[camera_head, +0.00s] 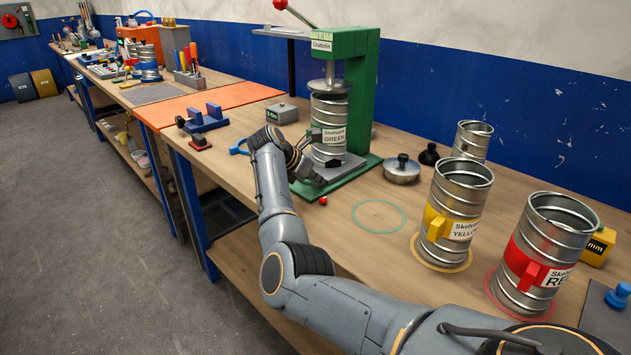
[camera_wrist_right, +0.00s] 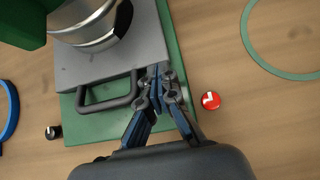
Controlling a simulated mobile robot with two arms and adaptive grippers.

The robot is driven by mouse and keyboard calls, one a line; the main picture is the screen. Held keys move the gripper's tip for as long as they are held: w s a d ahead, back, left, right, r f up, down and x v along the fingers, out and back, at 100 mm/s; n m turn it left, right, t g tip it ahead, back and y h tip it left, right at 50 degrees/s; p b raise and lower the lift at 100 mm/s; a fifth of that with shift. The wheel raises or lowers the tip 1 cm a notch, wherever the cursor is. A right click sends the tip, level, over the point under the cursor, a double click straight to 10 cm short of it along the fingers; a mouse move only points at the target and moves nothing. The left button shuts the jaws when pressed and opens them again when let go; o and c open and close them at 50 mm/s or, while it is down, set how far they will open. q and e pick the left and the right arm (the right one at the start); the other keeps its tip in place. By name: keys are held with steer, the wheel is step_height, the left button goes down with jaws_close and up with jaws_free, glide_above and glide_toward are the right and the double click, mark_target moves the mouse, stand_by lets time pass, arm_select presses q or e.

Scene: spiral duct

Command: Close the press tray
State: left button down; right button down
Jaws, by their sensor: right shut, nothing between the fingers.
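The green press (camera_head: 361,95) stands on the bench, with its round plate above the steel duct marked GREEN (camera_head: 329,110). The duct stands upright on the flat grey press tray (camera_head: 352,163), over the press's green base. In the right wrist view, the tray (camera_wrist_right: 135,62) has a dark loop handle (camera_wrist_right: 106,104) at its near edge; in the head view the gripper and wrist obscure that side. My right gripper (camera_head: 316,178) is shut and empty. Its fingertips (camera_wrist_right: 159,76) are at the tray's front edge, just right of the handle; I cannot tell whether they touch. My left gripper is out of view.
A small red knob (camera_head: 323,201) lies right of the gripper, near the base. Ducts marked YELLOW (camera_head: 452,215) and RED (camera_head: 537,258) stand farther right. A lidded metal pan (camera_head: 402,170) is beside the press. The bench inside the green ring (camera_head: 379,216) is clear.

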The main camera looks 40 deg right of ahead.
steer(key=v, duration=1.2)
